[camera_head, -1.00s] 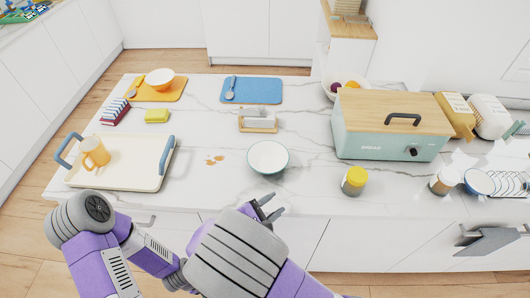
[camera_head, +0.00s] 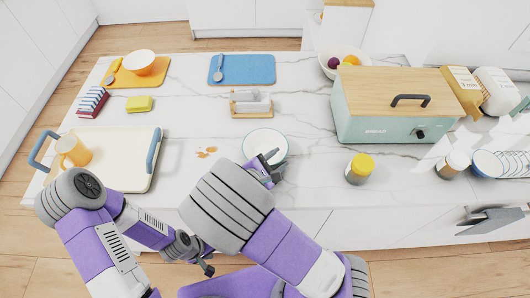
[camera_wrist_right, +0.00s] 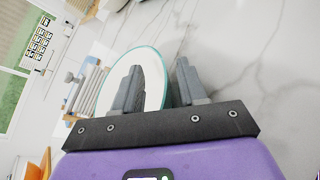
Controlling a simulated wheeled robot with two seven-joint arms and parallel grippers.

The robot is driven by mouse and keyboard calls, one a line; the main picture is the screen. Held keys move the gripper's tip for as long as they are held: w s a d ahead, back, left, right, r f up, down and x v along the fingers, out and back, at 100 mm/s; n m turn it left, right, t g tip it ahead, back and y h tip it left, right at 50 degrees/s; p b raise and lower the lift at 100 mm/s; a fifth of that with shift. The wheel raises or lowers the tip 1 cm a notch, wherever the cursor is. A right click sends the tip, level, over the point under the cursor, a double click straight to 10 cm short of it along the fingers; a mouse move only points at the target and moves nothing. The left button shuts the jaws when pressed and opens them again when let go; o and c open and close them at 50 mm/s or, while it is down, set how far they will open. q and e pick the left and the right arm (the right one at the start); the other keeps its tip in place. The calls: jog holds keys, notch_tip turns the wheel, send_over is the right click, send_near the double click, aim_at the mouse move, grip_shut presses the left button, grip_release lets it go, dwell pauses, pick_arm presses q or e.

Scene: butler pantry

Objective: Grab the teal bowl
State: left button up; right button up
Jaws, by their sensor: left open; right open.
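The teal bowl (camera_head: 262,138), white inside with a thin teal rim, sits upright near the front middle of the counter. My right gripper (camera_head: 271,167) is open at its near right edge and hides part of it. In the right wrist view the bowl (camera_wrist_right: 112,85) shows behind the open fingers (camera_wrist_right: 162,82). One finger overlaps the bowl's inside and the other lies outside the rim. I cannot tell whether either touches it. My left gripper (camera_head: 204,262) is open and empty, low in front of the counter, away from the bowl.
A yellow-lidded jar (camera_head: 359,168) and a teal bread box (camera_head: 385,128) stand right of the bowl. A napkin holder (camera_head: 251,105) is behind it. Counter between bowl and jar is clear.

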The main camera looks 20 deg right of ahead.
jog(key=shift+w+d, duration=0.1)
jog(key=shift+d, duration=0.15)
grip_shut()
